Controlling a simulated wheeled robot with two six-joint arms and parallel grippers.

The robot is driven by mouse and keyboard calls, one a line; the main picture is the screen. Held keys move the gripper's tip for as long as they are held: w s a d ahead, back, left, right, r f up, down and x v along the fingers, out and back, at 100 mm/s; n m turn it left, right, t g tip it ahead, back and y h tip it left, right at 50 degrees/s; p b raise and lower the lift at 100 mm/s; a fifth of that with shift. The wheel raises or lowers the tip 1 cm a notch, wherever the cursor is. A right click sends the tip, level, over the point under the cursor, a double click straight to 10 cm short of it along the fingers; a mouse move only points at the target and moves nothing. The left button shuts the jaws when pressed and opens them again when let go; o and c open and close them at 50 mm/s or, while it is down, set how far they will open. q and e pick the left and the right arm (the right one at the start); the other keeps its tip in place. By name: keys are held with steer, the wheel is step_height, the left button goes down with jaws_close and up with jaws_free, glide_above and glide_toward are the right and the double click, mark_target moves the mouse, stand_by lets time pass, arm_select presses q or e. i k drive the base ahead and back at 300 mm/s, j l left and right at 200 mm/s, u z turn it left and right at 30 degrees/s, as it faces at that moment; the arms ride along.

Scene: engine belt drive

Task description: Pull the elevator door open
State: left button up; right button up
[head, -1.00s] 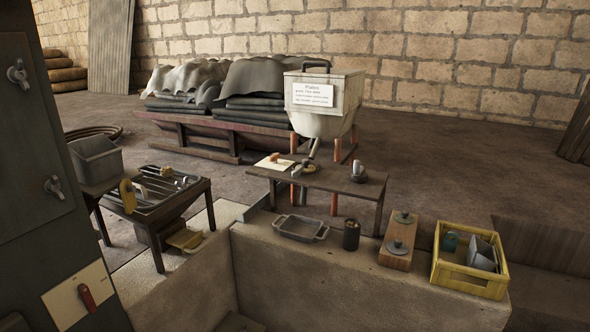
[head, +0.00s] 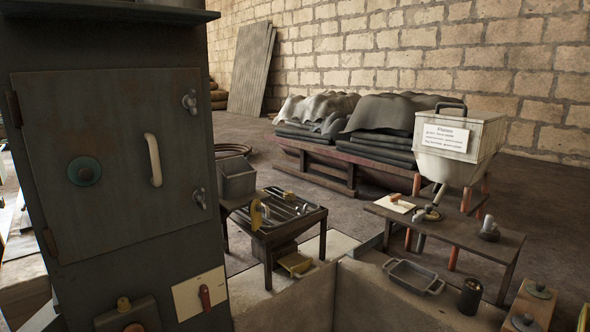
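The elevator door (head: 115,130) is a dark grey square panel on the front of a tall dark metal housing (head: 100,45) at the left of the head view. It looks shut. It has a pale upright handle (head: 153,160) right of its middle and a round green knob (head: 84,171) to the left. Two metal latches sit at its right edge, an upper one (head: 190,101) and a lower one (head: 200,198). Hinges show at its left edge. Neither of my grippers is in view.
A grey bin (head: 236,181) and slatted table (head: 284,216) stand right of the housing. A low wall with a tray (head: 413,277) is at front right.

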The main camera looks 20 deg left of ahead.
mark_target(134, 164)
steer(key=u, duration=1.55)
